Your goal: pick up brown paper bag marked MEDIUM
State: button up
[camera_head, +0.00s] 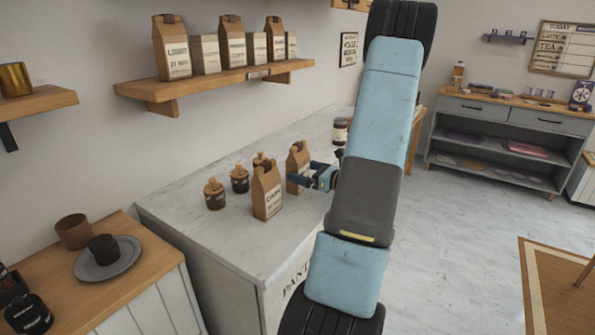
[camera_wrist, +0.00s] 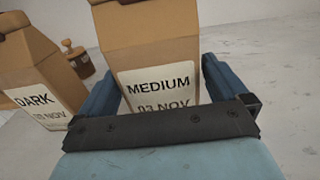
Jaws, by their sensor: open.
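The brown paper bag marked MEDIUM (camera_wrist: 155,50) stands upright straight ahead in the wrist view, its white label facing me. In the head view the same bag (camera_head: 297,165) stands on the marble counter, behind and right of the DARK bag. My gripper (camera_head: 312,178) is at this bag. In the wrist view my gripper (camera_wrist: 160,90) is open, with one blue finger at each side of the bag's lower part. I cannot tell whether the fingers touch it. The bag's base is hidden by my gripper.
The brown DARK bag (camera_wrist: 35,80) stands close on the left, also seen in the head view (camera_head: 267,192). Several small dark jars (camera_head: 239,180) stand left of the bags. Another jar (camera_head: 340,131) stands behind on the marble counter (camera_head: 210,245). A wall shelf (camera_head: 215,84) hangs above.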

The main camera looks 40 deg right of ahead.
jog(key=x, duration=0.4)
jog(key=shift+a, duration=0.1)
jog(key=c, duration=0.9)
